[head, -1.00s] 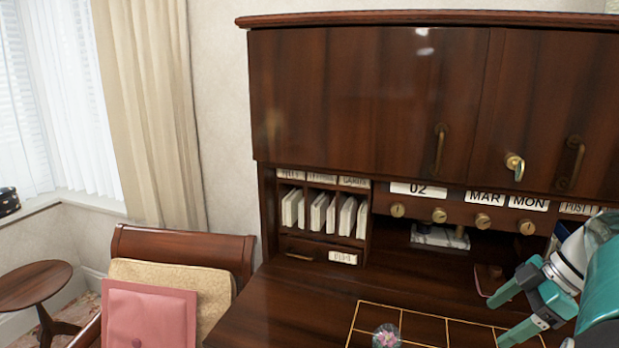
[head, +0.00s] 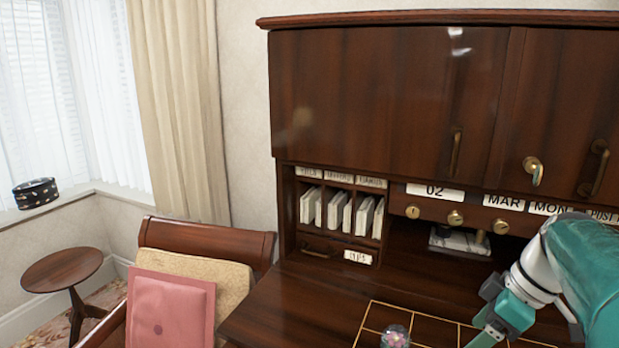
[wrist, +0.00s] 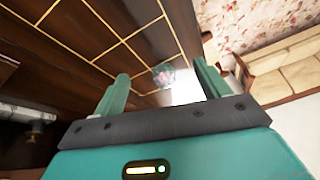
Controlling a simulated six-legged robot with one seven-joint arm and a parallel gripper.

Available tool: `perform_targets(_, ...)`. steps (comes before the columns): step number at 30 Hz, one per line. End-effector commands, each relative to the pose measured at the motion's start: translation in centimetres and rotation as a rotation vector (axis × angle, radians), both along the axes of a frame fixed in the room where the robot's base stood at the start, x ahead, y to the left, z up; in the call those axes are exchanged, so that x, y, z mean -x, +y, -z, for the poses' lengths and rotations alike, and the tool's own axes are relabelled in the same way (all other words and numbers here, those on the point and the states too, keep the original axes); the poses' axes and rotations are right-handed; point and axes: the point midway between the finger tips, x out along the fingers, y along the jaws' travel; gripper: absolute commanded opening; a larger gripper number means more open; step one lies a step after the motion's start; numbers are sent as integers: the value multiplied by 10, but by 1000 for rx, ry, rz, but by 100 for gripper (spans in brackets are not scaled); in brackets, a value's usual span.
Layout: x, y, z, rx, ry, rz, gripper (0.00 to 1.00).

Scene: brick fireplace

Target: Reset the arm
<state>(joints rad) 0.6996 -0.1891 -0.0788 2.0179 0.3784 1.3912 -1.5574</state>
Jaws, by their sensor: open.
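My gripper (head: 485,312) is at the lower right of the head view, over the dark wooden desk (head: 270,305), with my teal and white arm behind it. In the wrist view my gripper (wrist: 165,85) shows two teal fingers spread apart with nothing between them. A small clear glass ball with a pink flower (head: 395,336) rests on the gold-lined grid of the desk top. The ball also shows beyond the fingers in the wrist view (wrist: 163,74), apart from them.
A wooden hutch (head: 385,95) with brass handles stands behind the desk, with pigeonholes of envelopes (head: 340,211) below. A chair with a pink cushion (head: 170,312) stands at the left, near a small round table (head: 62,268). A patterned box (head: 35,193) sits on the window sill.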

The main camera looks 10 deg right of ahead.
Motion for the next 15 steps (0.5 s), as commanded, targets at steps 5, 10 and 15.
perform_targets(5,-1,59,5,73,47,153,75)
perform_targets(10,7,112,14,130,34,343,75)
perform_targets(15,20,156,24,134,-40,527,75)
